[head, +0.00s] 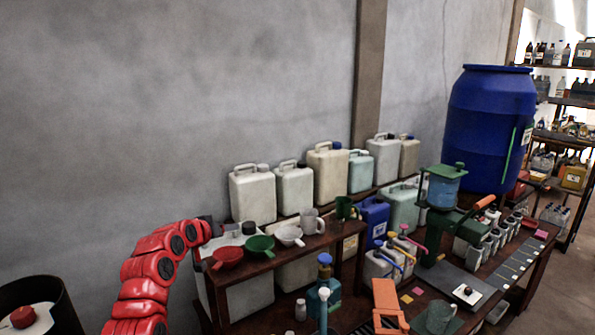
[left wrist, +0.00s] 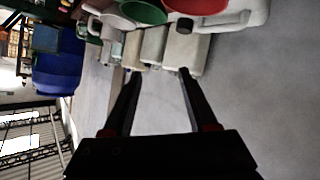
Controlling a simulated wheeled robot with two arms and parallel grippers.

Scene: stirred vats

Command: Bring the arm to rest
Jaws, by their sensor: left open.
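My red left arm (head: 143,285) rises from the bottom left of the head view, bent over toward the shelf. Its left gripper (head: 210,227) is at the left end of the wooden shelf, small and dark there, just above and behind the red funnel (head: 227,258). In the left wrist view the two dark fingers of the left gripper (left wrist: 157,73) stand apart with nothing between them. Pale canisters (left wrist: 172,48) lie beyond the fingertips. My right gripper is in neither view.
A green funnel (head: 260,245), a white funnel (head: 289,235) and jugs stand on the raised shelf (head: 285,258). Several canisters (head: 252,192) line the wall. A blue drum (head: 488,125) stands at the right. The bench below is crowded. The wall side at left is bare.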

